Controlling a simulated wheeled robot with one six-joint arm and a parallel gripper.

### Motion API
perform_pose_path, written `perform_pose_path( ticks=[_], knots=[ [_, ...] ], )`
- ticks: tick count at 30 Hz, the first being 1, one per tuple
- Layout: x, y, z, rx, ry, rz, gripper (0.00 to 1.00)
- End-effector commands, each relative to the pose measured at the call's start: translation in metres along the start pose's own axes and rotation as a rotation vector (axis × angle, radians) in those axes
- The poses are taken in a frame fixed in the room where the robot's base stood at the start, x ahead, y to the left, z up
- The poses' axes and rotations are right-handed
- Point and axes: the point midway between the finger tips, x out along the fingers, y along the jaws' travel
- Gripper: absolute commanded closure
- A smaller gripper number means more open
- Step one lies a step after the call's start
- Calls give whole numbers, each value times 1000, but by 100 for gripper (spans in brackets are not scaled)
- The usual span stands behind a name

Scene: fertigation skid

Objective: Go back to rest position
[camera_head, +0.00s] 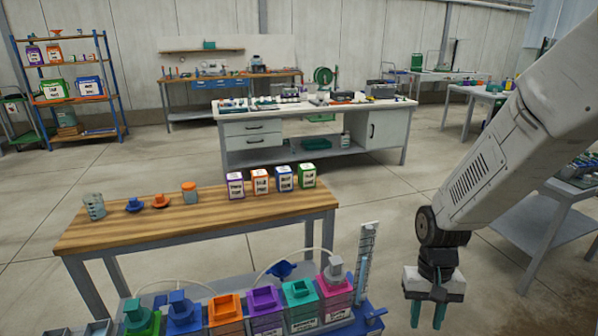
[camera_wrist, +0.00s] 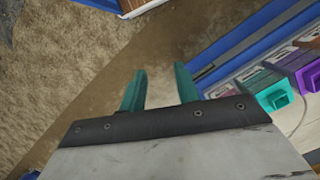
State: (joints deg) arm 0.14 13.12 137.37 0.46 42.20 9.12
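My gripper (camera_head: 428,312) hangs at the lower right in the head view, pointing down at the end of my arm. Its two teal fingers are apart with nothing between them. In the wrist view my gripper (camera_wrist: 160,88) shows the same two fingers spread over bare floor. The skid with its row of coloured tanks stands to the left of it, apart from the fingers; its pink tank (camera_head: 335,297) is near the right end of the row. A teal tank (camera_wrist: 275,95) and a purple tank show at the right of the wrist view.
A clear upright tube (camera_head: 366,255) and a blue valve handle (camera_head: 375,314) stand between the skid and my gripper. A wooden bench (camera_head: 150,225) carries labelled boxes, a beaker and funnels. A grey table (camera_head: 540,222) is at the right. Open floor lies beyond my gripper.

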Motion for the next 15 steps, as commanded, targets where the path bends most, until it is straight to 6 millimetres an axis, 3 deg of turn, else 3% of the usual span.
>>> perform_pose_path(
  ticks=[1,6,15],
  knots=[
    [-20,2,15,-24,-3,1,68],
    [-72,12,69,-101,-29,6,68],
    [-135,27,155,-168,39,4,68]
  ],
)
